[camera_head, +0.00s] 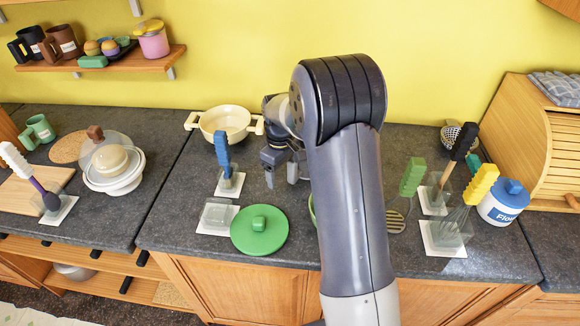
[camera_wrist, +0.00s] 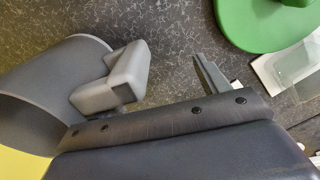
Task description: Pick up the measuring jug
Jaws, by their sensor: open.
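I cannot pick out a measuring jug for certain in either view. Several small clear containers stand on white squares on the counter; one clear container (camera_head: 217,213) is front left of my gripper and looks empty. Another clear container (camera_head: 231,181) holds a blue-handled tool (camera_head: 222,148). My gripper (camera_head: 281,180) is open over the dark counter, right of that blue-handled tool, with nothing seen between its fingers. In the wrist view my gripper (camera_wrist: 168,82) shows speckled counter between its fingers. My arm hides part of the counter behind it.
A green lid (camera_head: 270,241) lies in front of my gripper. A cream pot (camera_head: 226,121) stands behind it. White bowls (camera_head: 115,180) are at left. Upright tools, a flour canister (camera_head: 502,205) and a wooden roll-top box (camera_head: 540,140) are at right.

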